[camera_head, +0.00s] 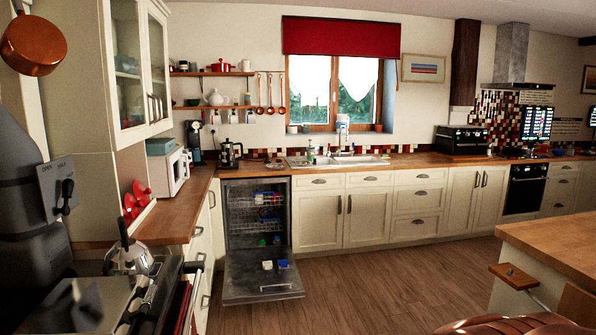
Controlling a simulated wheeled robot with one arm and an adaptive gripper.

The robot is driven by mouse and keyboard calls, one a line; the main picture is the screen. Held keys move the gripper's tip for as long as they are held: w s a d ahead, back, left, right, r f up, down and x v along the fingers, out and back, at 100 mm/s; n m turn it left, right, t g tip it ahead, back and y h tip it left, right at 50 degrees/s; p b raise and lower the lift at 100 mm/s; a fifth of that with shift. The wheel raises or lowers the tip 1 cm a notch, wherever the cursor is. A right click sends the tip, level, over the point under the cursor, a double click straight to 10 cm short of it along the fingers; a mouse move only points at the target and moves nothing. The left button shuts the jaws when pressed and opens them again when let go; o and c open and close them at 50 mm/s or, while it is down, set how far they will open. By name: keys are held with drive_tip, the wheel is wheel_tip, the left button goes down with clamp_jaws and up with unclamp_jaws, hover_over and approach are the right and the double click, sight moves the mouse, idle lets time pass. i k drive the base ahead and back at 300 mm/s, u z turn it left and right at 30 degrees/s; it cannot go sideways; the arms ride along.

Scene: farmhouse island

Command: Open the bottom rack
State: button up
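The dishwasher (229,215) stands under the counter, left of the sink, and its door (262,284) is folded down flat toward the floor. Inside, the bottom rack (240,241) is low in the dark cavity, seemingly pushed in; its edges are hard to make out. Small blue, green and pale items show low inside. An upper rack (243,202) sits above it, also inside, with blue and white items. A small white piece and a blue piece show on the inner face of the door.
A range with a kettle (130,256) is close at the lower left. A wooden-topped island (556,238) stands at the right, with a small wooden board (513,276) jutting out. The wooden floor (380,290) between is clear.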

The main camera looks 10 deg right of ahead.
sight(256, 219)
drive_tip(key=k, duration=0.6)
drive_tip(key=z, duration=0.4)
drive_tip(key=i, duration=1.4)
drive_tip(key=z, duration=0.5)
drive_tip(key=i, duration=3.9)
drive_tip(key=u, duration=0.3)
drive_tip(key=i, duration=1.65)
drive_tip(key=u, duration=1.8)
drive_tip(key=i, duration=0.9)
drive_tip(key=u, duration=1.15)
drive_tip(key=i, duration=0.5)
drive_tip(key=u, duration=0.15)
